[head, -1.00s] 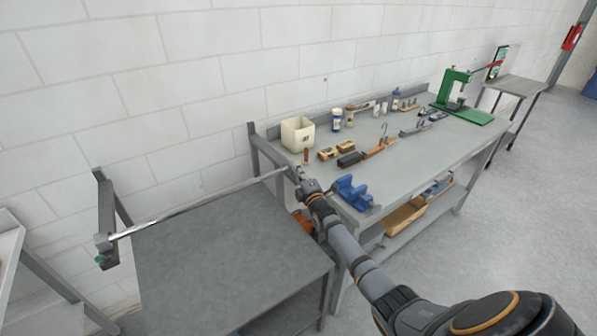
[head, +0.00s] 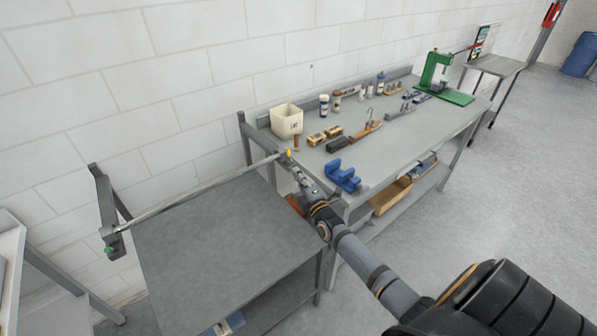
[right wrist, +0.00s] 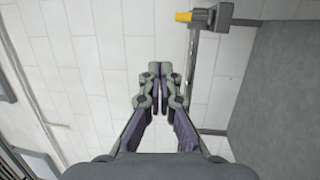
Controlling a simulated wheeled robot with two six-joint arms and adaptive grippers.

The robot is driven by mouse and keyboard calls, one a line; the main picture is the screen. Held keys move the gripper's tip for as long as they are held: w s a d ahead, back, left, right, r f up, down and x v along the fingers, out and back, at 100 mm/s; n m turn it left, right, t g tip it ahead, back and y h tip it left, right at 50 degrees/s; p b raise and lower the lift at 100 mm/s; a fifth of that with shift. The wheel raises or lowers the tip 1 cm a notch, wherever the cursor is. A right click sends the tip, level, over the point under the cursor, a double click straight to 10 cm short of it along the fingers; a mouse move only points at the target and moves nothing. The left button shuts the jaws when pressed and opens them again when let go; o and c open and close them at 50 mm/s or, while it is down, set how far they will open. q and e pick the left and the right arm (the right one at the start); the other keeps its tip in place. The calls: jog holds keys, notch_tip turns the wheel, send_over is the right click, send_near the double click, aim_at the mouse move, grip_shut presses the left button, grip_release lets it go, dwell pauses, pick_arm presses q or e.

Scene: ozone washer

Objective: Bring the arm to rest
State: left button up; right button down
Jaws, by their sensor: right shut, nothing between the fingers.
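My right arm reaches in from the lower right of the head view. Its gripper (head: 298,177) is near the right end of a metal rod (head: 200,193), just below a small yellow piece (head: 289,153) there. In the right wrist view the gripper (right wrist: 159,72) is shut and empty, with its fingers pointing toward the white wall. The yellow piece (right wrist: 183,17) shows there at the top, apart from the fingers, beside a dark bracket (right wrist: 220,16). My left gripper is in neither view.
A bare grey table (head: 215,240) lies under the rod. Behind my gripper, a workbench (head: 400,135) carries a white bin (head: 286,120), a blue vise (head: 342,176), a green press (head: 436,75) and several small tools. Open floor (head: 520,190) lies to the right.

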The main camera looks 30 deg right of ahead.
jog(key=s+a+f+m+g+b, duration=0.1)
jog(key=s+f+m+g, duration=0.2)
jog(key=s+f, duration=0.7)
jog(key=s+a+f+m+g+b, duration=0.1)
jog(key=s+f+m+g, duration=0.25)
jog(key=f, duration=1.15)
jog(key=s+a+f+m+g+b, duration=0.25)
jog(key=s+f, duration=0.45)
jog(key=f, duration=0.6)
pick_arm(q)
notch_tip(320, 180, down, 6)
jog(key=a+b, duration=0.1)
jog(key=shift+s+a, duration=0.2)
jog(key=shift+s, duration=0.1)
pick_arm(e)
jog(key=s+a+f+m+g, duration=0.2)
jog(key=s+f, duration=0.4)
jog(key=s, duration=0.4)
jog(key=s+a+f+m+g, duration=0.1)
jog(key=s+f+g, duration=0.3)
jog(key=s, duration=0.7)
jog(key=s+a+f+m+g+y, duration=0.1)
jog(key=s+a+f+m+g, duration=0.1)
jog(key=s+f, duration=0.5)
jog(key=s+m+g, duration=0.1)
jog(key=s+m, duration=0.1)
jog(key=s, duration=0.2)
jog(key=shift+s+a+f, duration=0.15)
jog(key=shift+a+f, duration=0.2)
